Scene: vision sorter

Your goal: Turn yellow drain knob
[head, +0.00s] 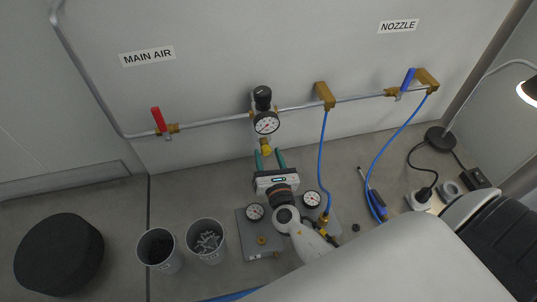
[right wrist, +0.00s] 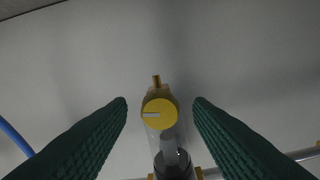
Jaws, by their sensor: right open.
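The yellow drain knob (head: 265,148) sits at the bottom of the filter-regulator unit (head: 263,100) on the wall pipe. In the right wrist view the knob (right wrist: 160,112) is a round yellow disc with a pale line lying across it. A brass stub shows beyond it. My right gripper (head: 269,157) has green ribbed fingers, open and empty, just under the knob in the head view. In the wrist view the knob lies between the fingertips, with a gap on both sides. I cannot tell whether the tips reach its depth. My left gripper is not in view.
A red-handled valve (head: 159,121) and a blue-handled valve (head: 405,82) sit on the pipe. Blue hoses (head: 320,150) hang down to the bench.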

